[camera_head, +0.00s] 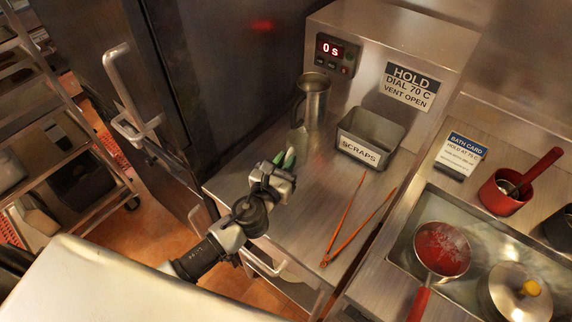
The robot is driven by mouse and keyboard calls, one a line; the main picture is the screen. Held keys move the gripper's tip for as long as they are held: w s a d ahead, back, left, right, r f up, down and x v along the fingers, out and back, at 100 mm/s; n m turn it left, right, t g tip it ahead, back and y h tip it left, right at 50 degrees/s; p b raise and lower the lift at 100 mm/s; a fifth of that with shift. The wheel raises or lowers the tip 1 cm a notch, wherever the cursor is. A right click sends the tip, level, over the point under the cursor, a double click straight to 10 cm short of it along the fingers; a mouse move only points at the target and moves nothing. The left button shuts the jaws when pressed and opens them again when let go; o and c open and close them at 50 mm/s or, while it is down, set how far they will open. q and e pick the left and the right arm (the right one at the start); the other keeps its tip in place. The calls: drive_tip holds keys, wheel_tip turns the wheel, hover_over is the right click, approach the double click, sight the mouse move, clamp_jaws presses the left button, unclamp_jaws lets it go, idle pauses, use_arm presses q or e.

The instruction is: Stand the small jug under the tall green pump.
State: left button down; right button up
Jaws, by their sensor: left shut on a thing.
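My left gripper (284,160) reaches in from the lower left over the steel counter. I cannot make out a tall green pump. My right gripper is not in view.
A steel bin marked SCRAPS (358,153) stands right of the metal jug. Orange tongs (345,222) lie open on the counter (300,215). A red pan (443,248), a red pot (502,197) and a lidded pot (517,298) are at the right. The counter's front left is mostly clear.

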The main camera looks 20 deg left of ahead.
use_arm(q)
drive_tip(key=s+d+r, duration=0.5)
drive_tip(key=d+r, duration=0.2)
drive_tip(key=d, duration=0.3)
drive_tip(key=s+a+f+n+y+b, duration=0.1)
drive_tip(key=s+a+f+b, duration=0.1)
drive_tip(key=s+a, duration=0.2)
drive_tip(key=s+a+f+y+b, duration=0.1)
drive_tip(key=s+a, duration=0.4)
drive_tip(key=a, duration=0.5)
drive_tip(key=shift+f+n+y+b, duration=0.4)
drive_tip(key=shift+f+b, duration=0.05)
drive_tip(key=shift+b, duration=0.35)
